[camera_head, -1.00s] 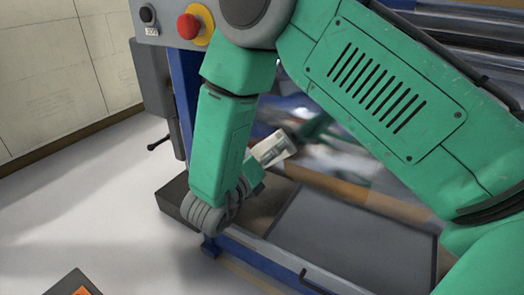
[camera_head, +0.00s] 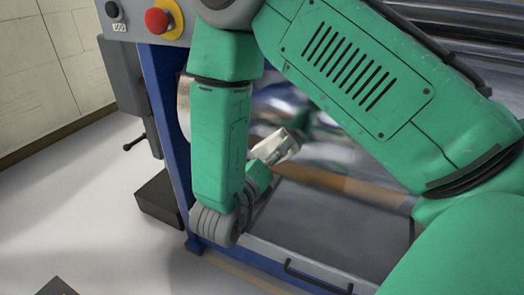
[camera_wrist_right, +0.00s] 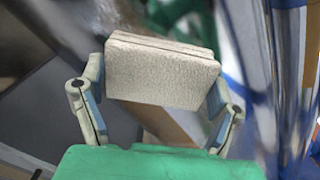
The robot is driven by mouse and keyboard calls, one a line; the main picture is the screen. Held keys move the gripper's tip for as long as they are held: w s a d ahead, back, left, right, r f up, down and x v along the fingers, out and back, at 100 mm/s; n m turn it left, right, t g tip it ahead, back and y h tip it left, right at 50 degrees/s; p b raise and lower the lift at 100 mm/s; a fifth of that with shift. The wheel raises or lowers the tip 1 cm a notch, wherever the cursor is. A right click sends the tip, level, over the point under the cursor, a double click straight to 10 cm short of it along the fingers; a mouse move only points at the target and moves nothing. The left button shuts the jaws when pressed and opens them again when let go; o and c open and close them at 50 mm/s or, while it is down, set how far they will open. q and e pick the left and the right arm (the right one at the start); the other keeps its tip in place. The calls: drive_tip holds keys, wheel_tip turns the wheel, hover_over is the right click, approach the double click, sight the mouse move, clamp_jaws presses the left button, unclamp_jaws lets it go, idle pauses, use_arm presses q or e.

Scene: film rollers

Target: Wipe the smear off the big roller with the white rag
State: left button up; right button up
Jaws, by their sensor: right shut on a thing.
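The white rag (camera_head: 277,146) is a folded, pale, rough-surfaced pad. My right gripper (camera_head: 263,160) is shut on it, and in the right wrist view the rag (camera_wrist_right: 160,70) sits between the two fingers. The big roller (camera_head: 335,150) is a shiny, mirror-like surface behind the gripper, partly covered by my right arm. A shiny surface at the right of the wrist view (camera_wrist_right: 288,75) looks like the same roller. The rag seems apart from it. I cannot make out the smear. My left gripper is not in view.
A control panel with a red button (camera_head: 157,20) stands on the blue machine frame (camera_head: 168,120) at upper left. A grey tray (camera_head: 330,220) lies below the roller. A dark box (camera_head: 160,198) is on the floor.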

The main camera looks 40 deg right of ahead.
sight(257, 148)
drive_tip(key=shift+s+d, duration=0.35)
drive_tip(key=shift+s, duration=0.5)
drive_tip(key=shift+s+d, duration=0.3)
drive_tip(key=shift+s, duration=0.5)
drive_tip(key=shift+d+b, duration=0.1)
drive_tip(key=shift+b, duration=0.2)
drive_tip(key=shift+w, duration=0.1)
drive_tip(key=shift+w+a, duration=0.4)
drive_tip(key=shift+w, duration=0.4)
drive_tip(key=shift+w+a, duration=0.35)
drive_tip(key=shift+w, duration=0.45)
drive_tip(key=shift+w+a+b, duration=0.3)
drive_tip(key=shift+w+a, duration=0.05)
drive_tip(key=shift+w, duration=0.5)
drive_tip(key=shift+w+a+b, duration=0.3)
drive_tip(key=shift+w, duration=0.5)
drive_tip(key=shift+w+a+b, duration=0.2)
drive_tip(key=shift+w+a, duration=0.15)
drive_tip(key=shift+w, duration=0.4)
drive_tip(key=shift+w+a+b, duration=0.2)
drive_tip(key=shift+w+a, duration=0.1)
drive_tip(key=shift+w, duration=0.45)
drive_tip(key=shift+w+a+b, duration=0.25)
drive_tip(key=shift+w+a, duration=0.05)
drive_tip(key=shift+w, duration=0.5)
drive_tip(key=shift+w+a+b, duration=0.25)
drive_tip(key=shift+w+a, duration=0.05)
drive_tip(key=shift+w, duration=0.5)
